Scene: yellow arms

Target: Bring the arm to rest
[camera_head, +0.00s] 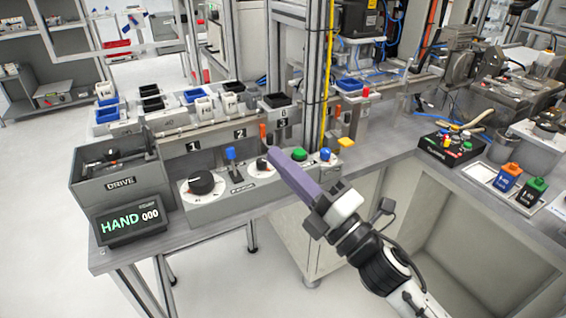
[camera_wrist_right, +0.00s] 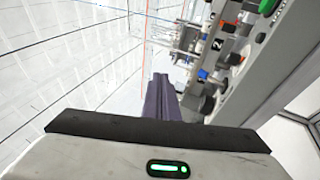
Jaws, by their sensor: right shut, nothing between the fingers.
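My right arm comes in from the lower right in the head view. Its gripper (camera_head: 273,153) has long purple-grey fingers, which lie together, shut and empty. The fingers reach over the front of the control panel (camera_head: 228,192), with the tips near an orange-handled lever (camera_head: 263,134) and a dial (camera_head: 261,166). Whether they touch anything there I cannot tell. In the right wrist view the shut fingers (camera_wrist_right: 160,98) point away, with the panel to their right. My left gripper is not in view.
The panel also has a black dial (camera_head: 201,184), a blue-knobbed lever (camera_head: 231,158) and a green button (camera_head: 299,154). A grey DRIVE bin (camera_head: 121,187) and a HAND 000 display (camera_head: 131,223) stand at left. Metal posts rise behind the panel. The floor in front is free.

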